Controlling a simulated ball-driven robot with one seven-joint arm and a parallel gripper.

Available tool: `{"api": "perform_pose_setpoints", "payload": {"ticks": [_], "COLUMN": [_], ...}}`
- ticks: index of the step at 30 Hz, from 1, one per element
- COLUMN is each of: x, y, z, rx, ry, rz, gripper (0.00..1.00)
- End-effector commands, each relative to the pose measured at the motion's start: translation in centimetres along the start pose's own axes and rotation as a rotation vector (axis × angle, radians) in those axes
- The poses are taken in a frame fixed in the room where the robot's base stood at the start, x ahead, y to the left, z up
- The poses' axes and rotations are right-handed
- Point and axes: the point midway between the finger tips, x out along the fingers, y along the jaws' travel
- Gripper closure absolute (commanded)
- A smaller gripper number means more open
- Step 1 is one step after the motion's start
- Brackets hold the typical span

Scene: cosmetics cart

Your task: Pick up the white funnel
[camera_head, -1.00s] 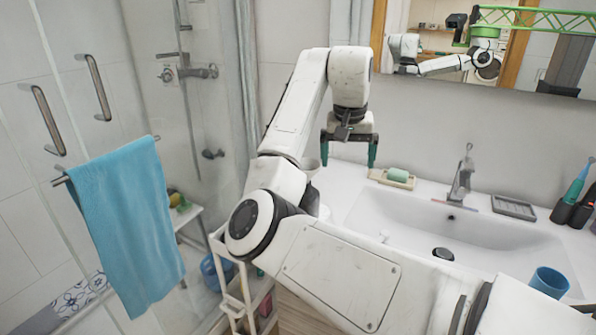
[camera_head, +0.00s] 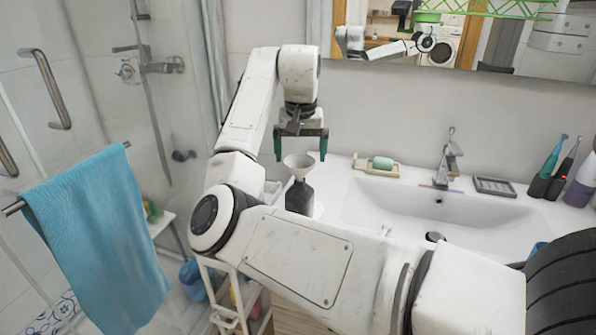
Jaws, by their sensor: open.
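The white funnel (camera_head: 299,164) sits upright in the top of a dark bottle (camera_head: 299,199), its wide mouth facing up. My arm hides the lower part of the bottle, so I cannot tell what it stands on. My gripper (camera_head: 301,154) points down with its two green fingers apart and nothing held. In the picture the fingertips lie on either side of the funnel's rim, close to it. I cannot tell whether they touch it.
The white cart (camera_head: 217,298) stands below my arm. To the right is the washbasin counter (camera_head: 335,185) with a soap dish (camera_head: 361,168), a tap (camera_head: 448,160) and toothbrush holders (camera_head: 540,187). A blue towel (camera_head: 98,240) hangs on a rail at the left.

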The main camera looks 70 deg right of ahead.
Motion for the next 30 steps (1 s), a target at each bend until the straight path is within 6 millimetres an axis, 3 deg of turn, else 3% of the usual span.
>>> {"api": "perform_pose_setpoints", "payload": {"ticks": [5,13,22,30], "x": [1.2,4.8,5.5,5.5], "y": [-0.1,-0.3,-0.3,-0.3], "z": [-0.1,-0.3,-0.3,-0.3], "rx": [-0.002,-0.001,0.0,0.0], "ry": [-0.002,-0.001,0.0,0.0], "rz": [-0.001,0.0,-0.001,-0.001], "gripper": [0.0,0.0,0.0,0.24]}}
